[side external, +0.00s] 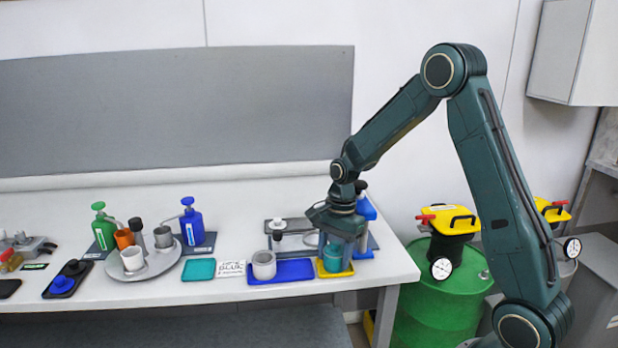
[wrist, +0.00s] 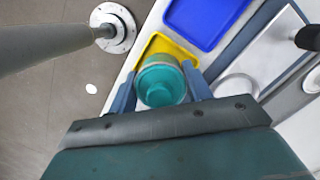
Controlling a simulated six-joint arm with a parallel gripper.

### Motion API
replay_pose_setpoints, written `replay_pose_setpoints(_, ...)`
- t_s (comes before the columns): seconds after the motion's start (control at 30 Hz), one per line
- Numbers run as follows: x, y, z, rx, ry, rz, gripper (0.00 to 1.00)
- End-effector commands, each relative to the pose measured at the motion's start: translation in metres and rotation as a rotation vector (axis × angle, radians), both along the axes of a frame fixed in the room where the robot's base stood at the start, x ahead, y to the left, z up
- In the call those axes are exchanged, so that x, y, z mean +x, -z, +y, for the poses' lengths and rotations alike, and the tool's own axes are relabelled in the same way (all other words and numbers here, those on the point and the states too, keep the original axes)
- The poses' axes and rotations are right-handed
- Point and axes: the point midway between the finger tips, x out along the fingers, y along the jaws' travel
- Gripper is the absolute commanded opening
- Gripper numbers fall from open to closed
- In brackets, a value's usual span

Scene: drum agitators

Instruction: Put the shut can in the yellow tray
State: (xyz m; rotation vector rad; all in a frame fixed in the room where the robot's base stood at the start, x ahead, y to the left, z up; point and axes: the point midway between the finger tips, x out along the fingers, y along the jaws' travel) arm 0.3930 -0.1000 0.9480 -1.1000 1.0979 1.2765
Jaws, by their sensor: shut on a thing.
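The can is teal with a closed lid. It shows in the wrist view (wrist: 162,84) between my two fingers and in the side view (side external: 333,257) below my gripper. My gripper (wrist: 160,92) is shut on the can, one finger on each side, and points down in the side view (side external: 338,250). The yellow tray (side external: 335,273) lies under the can near the bench's front right edge. In the wrist view its yellow rim (wrist: 158,42) shows beyond the can. The can is upright over or in the tray; I cannot tell whether it touches the tray's floor.
A blue tray (side external: 290,274) lies just left of the yellow tray, with a light grey can (side external: 263,264) at its left end. Blue and grey equipment stands close behind my gripper. A green drum (side external: 440,310) stands off the bench's right end.

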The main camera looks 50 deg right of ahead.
Motion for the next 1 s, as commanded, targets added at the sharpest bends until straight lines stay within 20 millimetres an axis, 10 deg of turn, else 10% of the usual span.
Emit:
replay_pose_setpoints(0.33,-0.0001,0.0003,0.0,0.0,0.0,0.0,0.27)
replay_pose_setpoints(0.37,-0.0001,0.0003,0.0,0.0,0.0,0.0,0.51)
replay_pose_setpoints(0.5,-0.0001,0.0003,0.0,0.0,0.0,0.0,0.75)
replay_pose_setpoints(0.87,-0.0001,0.0003,0.0,0.0,0.0,0.001,0.75)
replay_pose_setpoints(1.0,-0.0001,0.0003,0.0,0.0,0.0,0.001,0.89)
